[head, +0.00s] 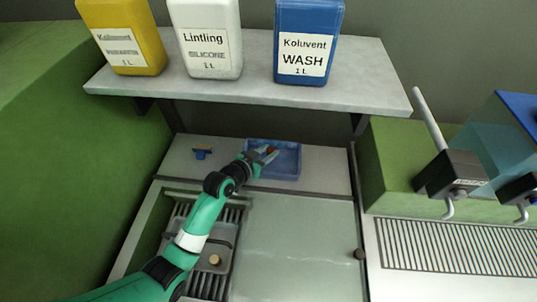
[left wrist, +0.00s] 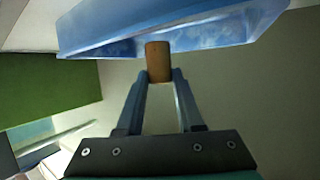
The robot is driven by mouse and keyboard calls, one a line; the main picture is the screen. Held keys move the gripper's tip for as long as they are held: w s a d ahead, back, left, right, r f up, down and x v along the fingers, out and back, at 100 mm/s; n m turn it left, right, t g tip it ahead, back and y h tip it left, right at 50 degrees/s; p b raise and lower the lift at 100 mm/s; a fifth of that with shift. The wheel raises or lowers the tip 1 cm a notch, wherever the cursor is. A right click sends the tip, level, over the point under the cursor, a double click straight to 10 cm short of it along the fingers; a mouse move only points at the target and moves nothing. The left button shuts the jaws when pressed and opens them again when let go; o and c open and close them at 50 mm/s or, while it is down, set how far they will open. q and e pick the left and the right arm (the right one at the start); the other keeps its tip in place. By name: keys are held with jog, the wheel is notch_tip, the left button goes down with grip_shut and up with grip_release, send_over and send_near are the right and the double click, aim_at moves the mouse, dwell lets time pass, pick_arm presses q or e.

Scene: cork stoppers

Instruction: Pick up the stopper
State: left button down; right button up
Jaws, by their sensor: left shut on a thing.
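A brown cork stopper (left wrist: 158,62) is between the fingertips of my left gripper (left wrist: 160,76) in the left wrist view. The gripper is shut on it. In the head view my left gripper (head: 265,154) is at the left part of a blue tray (head: 287,174), and only a small orange-brown bit of the stopper (head: 272,149) shows there. The tray also shows close behind the stopper in the left wrist view (left wrist: 210,38). I cannot tell whether stopper and tray touch. My right gripper is out of view.
A shelf (head: 250,92) with yellow (head: 125,40), white (head: 207,40) and blue (head: 309,40) containers overhangs the back. The pale panel (head: 300,245) in front is clear. Taps (head: 450,175) stand at right.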

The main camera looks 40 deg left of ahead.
pick_arm(q)
jog(key=r+p+v, duration=0.1)
jog(key=p+v, duration=0.2)
jog(key=v, duration=0.5)
jog(key=w+d+r+p+v, duration=0.1)
jog(key=r+p+v, duration=0.1)
jog(key=v, duration=0.6)
jog(key=shift+d+r+p, duration=0.15)
jog(key=shift+r+p, duration=0.15)
jog(key=shift+p, duration=0.25)
